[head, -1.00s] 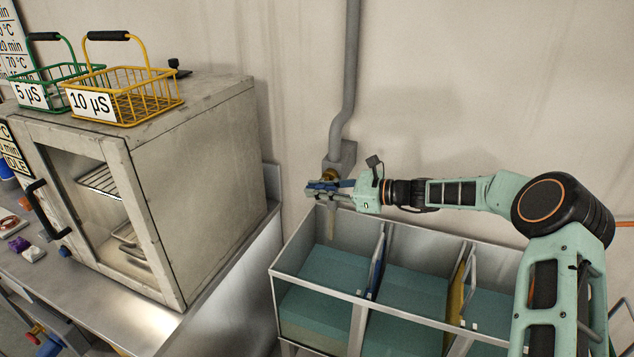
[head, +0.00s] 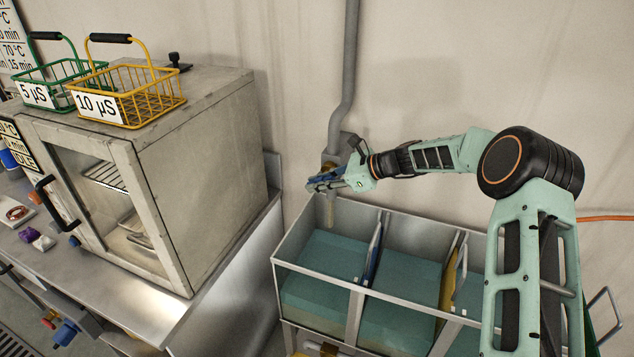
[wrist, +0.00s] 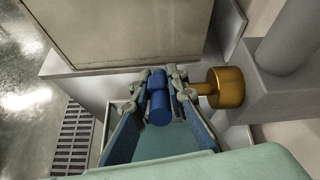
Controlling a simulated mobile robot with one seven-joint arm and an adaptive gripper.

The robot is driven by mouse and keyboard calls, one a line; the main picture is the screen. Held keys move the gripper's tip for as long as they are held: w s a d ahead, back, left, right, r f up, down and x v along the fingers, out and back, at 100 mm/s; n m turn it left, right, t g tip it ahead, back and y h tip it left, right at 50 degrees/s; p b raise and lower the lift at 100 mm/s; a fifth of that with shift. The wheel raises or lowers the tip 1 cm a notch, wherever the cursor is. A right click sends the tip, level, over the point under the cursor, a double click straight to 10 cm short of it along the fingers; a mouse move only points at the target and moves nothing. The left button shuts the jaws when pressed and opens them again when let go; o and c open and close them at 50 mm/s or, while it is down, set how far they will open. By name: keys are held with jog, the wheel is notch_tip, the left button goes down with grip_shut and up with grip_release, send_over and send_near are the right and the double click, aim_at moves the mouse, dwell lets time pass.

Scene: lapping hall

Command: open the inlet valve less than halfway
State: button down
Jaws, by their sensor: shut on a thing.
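The inlet valve has a brass body (wrist: 226,88), at the right in the wrist view, fixed to a grey block on the wall pipe. Its blue handle (wrist: 158,102) lies between my two fingers in the wrist view. My gripper (wrist: 157,88) is shut on this handle. In the head view my gripper (head: 322,184) is at the valve, just above the left back corner of the tank. A pale spout (head: 330,210) hangs below the valve into the left compartment. My fingers mostly cover the handle in the head view, so its exact angle is hard to tell.
The steel tank (head: 318,284) has several compartments with teal liquid, split by dividers. A grey oven (head: 200,170) stands left on a steel bench, with a yellow basket (head: 150,103) and a green basket (head: 38,73) on top. The grey pipe (head: 347,80) runs up the wall.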

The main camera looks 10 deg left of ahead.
aim_at(336, 178)
jog(key=c, duration=1.9)
grip_release()
jog(key=v, duration=1.2)
jog(key=shift+d, duration=0.1)
